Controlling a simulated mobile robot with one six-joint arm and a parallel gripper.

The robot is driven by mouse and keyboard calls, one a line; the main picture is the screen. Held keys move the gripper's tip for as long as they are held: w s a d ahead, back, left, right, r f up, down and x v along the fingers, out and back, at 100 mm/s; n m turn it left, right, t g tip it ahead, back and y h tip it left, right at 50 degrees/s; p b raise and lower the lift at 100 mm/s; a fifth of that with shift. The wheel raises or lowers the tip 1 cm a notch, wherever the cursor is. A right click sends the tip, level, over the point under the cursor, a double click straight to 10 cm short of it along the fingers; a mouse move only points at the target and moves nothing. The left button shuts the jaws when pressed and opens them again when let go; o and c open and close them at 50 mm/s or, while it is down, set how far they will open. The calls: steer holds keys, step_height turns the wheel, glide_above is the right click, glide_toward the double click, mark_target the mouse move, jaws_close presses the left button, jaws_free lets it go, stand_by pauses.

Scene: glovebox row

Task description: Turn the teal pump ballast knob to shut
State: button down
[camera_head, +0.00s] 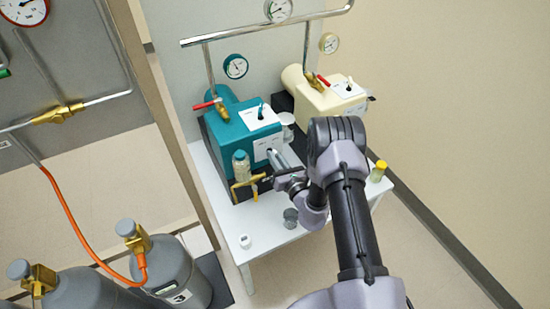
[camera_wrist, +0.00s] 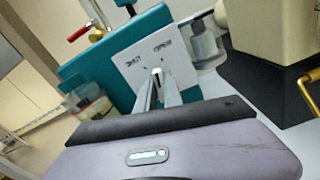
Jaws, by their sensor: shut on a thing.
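The teal pump (camera_head: 226,136) stands on the white table, with a white label plate (camera_head: 267,146) on its front face. In the wrist view the plate (camera_wrist: 182,55) carries two dark words, one left and one right of centre, too blurred to read surely. My gripper (camera_wrist: 158,80) reaches the middle of this plate, its two fingers close together and shut on the ballast knob (camera_wrist: 157,71). Only a small pale end of the knob shows between the fingertips, so its pointing direction cannot be told. In the head view my gripper (camera_head: 277,160) meets the pump front and hides the knob.
A cream pump (camera_head: 318,100) stands behind to the right. A red-handled valve (camera_head: 210,104) and a gauge (camera_head: 236,66) sit above the teal pump. A glass jar (camera_head: 241,165) hangs at its front left. A white cap (camera_head: 245,241) and a yellow-topped vial (camera_head: 378,171) stand on the table.

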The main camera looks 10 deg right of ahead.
steer(key=shift+n, duration=1.2)
steer(key=shift+b, duration=0.3)
steer(key=c, duration=1.5)
jaws_free()
steer(key=shift+s, duration=0.1)
steer(key=p+v, duration=0.3)
steer(key=v, duration=1.4)
steer(key=shift+s, duration=0.15)
